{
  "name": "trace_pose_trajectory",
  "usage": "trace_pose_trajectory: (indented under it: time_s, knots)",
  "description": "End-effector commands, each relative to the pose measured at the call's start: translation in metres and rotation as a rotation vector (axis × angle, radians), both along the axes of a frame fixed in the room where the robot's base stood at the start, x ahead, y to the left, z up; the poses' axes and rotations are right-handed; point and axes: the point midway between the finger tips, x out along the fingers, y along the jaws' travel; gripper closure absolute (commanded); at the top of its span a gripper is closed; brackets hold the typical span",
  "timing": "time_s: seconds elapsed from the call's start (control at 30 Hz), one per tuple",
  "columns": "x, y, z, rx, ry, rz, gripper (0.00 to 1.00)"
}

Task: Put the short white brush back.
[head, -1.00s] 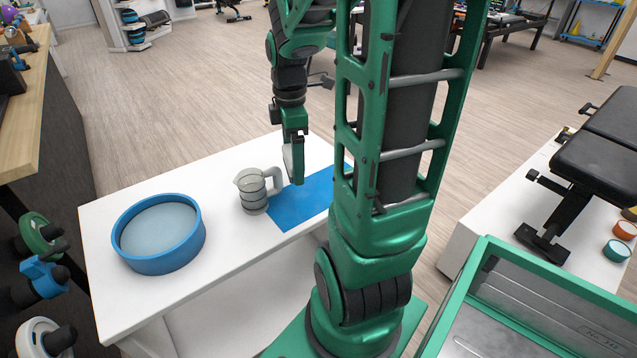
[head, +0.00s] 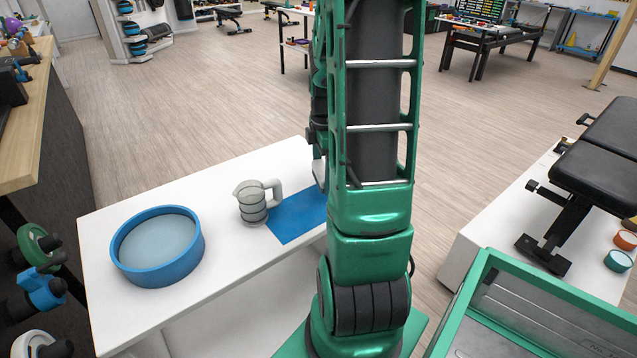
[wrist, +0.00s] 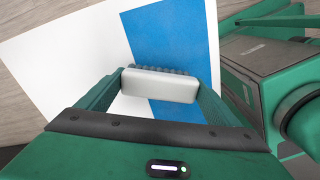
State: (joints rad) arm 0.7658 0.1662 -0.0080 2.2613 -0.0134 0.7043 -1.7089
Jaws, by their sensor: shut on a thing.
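The short white brush (wrist: 158,87) is in the wrist view, a white block with a row of dark bristles along its far side. My gripper (wrist: 160,82) is shut on it, one finger at each end. Below it are the white table and a blue mat (wrist: 172,35). The brush overlaps the mat's left edge in that view; I cannot tell its height above it. In the head view the blue mat (head: 297,218) lies at the table's right end, and my arm hides most of my gripper and the brush.
A round blue basin (head: 157,272) is further left on the white table (head: 205,185). A black padded bench (head: 600,165) stands on a white platform at right.

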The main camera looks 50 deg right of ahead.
Motion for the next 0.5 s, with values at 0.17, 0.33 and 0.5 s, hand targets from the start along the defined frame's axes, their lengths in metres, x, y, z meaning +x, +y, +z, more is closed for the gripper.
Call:
trace_pose_trajectory:
  time_s: [0.17, 0.33, 0.5]
  knots:
    - [-0.001, 0.001, -0.023, 0.003, 0.003, 0.0, 0.38]
    - [0.0, 0.001, -0.033, 0.0, 0.0, 0.0, 0.38]
    - [0.0, 0.001, -0.033, 0.0, 0.0, 0.0, 0.38]
